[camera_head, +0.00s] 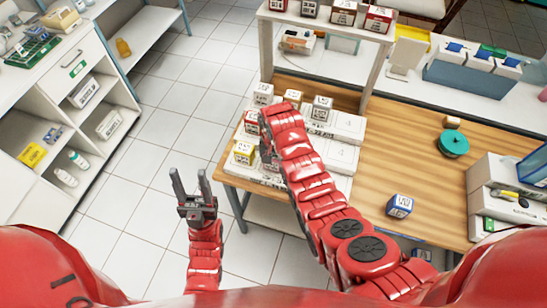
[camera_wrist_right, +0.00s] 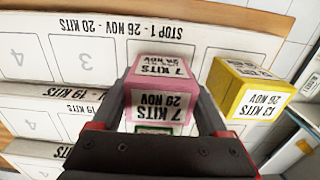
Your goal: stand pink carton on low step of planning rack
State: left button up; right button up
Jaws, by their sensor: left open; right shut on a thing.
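The pink carton (camera_wrist_right: 160,92) is between the two fingers of my right gripper (camera_wrist_right: 163,88), which is shut on it. Its label reads 7 KITS, 29 NOV, upside down in the right wrist view. The white planning rack (camera_head: 345,127) stands on the wooden table; in the right wrist view its stepped fronts (camera_wrist_right: 85,25) carry STOP labels and numbered squares. The carton is over the rack; whether it touches a step I cannot tell. My right forearm hides it in the head view. My left gripper (camera_head: 190,185) is open and empty, over the floor left of the table.
A yellow carton (camera_wrist_right: 250,88) stands close beside the pink one; it also shows in the head view (camera_head: 243,152). Several other cartons (camera_head: 322,107) stand on the rack. A blue carton (camera_head: 400,206) and a green round lidded thing (camera_head: 453,143) are on the table, with bare wood between.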

jog(key=shift+s+f, duration=0.1)
jog(key=shift+f, duration=0.2)
jog(key=shift+f, duration=0.2)
jog(key=o, duration=1.3)
